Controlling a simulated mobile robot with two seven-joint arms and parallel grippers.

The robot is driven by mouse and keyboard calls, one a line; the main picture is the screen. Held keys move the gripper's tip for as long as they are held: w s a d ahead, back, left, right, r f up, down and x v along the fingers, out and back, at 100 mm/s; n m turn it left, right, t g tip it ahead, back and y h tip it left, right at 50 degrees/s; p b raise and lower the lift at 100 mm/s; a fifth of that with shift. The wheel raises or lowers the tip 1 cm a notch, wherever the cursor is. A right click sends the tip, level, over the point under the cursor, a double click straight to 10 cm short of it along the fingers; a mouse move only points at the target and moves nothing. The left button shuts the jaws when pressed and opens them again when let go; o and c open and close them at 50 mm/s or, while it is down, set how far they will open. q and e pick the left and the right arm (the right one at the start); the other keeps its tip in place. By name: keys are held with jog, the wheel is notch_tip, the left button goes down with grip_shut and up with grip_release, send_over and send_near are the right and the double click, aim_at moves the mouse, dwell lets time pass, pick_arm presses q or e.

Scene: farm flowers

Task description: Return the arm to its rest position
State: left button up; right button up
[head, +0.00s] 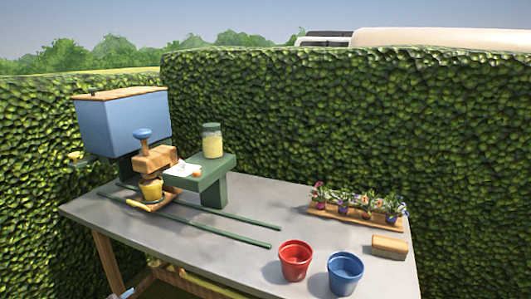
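Neither of my grippers can be made out in the head view. A small pale and blue piece (122,294) pokes in at the bottom left edge; I cannot tell what it is. The grey table (235,245) holds a blue box machine (122,122) with a wooden lid at the back left. A wooden block press with a blue knob (142,134) stands in front of it, over a small yellow pot (151,189) on a wooden tray.
A green stand (213,184) carries a jar (212,141). Green rails (222,222) run along the table. A red pot (295,261), a blue pot (345,273), a flower tray (330,217) and a tan block (389,247) sit toward the right. Hedges (340,110) stand behind.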

pick_arm(q)
jog(key=s+d+f+n+g+y+p, duration=0.1)
jog(key=s+d+n, duration=0.2)
jog(key=s, duration=0.7)
jog(key=s+d+f+n+g+y+p, duration=0.1)
jog(key=s+d+f+n, duration=0.1)
jog(key=s, duration=0.9)
jog(key=s+d+f+n+g+p, duration=0.1)
jog(key=s+d+n, duration=0.3)
jog(key=s, duration=0.6)
jog(key=shift+s+f+n+y+p, duration=0.2)
jog(key=shift+f+n+y+p, duration=0.25)
jog(key=shift+n, duration=0.25)
pick_arm(e)
jog(key=r, duration=0.4)
jog(key=shift+s+d+r, duration=0.15)
jog(key=shift+s+d, duration=0.05)
jog(key=shift+w+r, duration=0.2)
jog(key=shift+w, duration=0.15)
pick_arm(q)
jog(key=shift+d+f, duration=0.1)
pick_arm(e)
jog(key=shift+w+a+t, duration=0.1)
jog(key=shift+a+t, duration=0.1)
jog(key=shift+t, duration=0.1)
